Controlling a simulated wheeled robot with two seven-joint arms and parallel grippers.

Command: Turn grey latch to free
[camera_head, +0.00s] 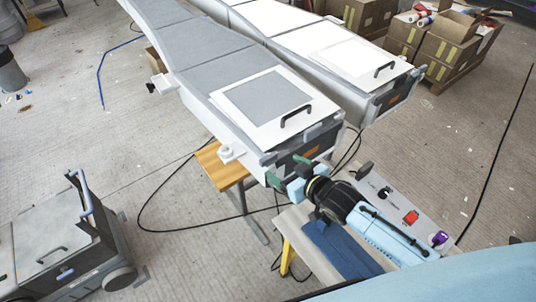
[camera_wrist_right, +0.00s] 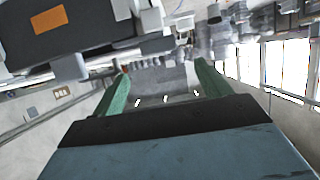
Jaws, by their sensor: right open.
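My right gripper (camera_head: 287,171) is at the near end of the closer mould (camera_head: 225,106), with its green fingers apart and nothing seen between them. In the wrist view the open fingers (camera_wrist_right: 163,86) reach towards a blurred background. A dark end panel with an orange label (camera_wrist_right: 51,19) is above and left of them. A light grey block (camera_wrist_right: 70,67) sits at that panel's lower edge. I cannot tell surely which part is the grey latch. A pale fitting (camera_head: 230,153) projects from the mould's left side. My left gripper is not in view.
A second mould (camera_head: 345,60) runs alongside. A wooden stool (camera_head: 217,166), a grey cart (camera_head: 62,252) and cables surround it. The floor at left is mostly open.

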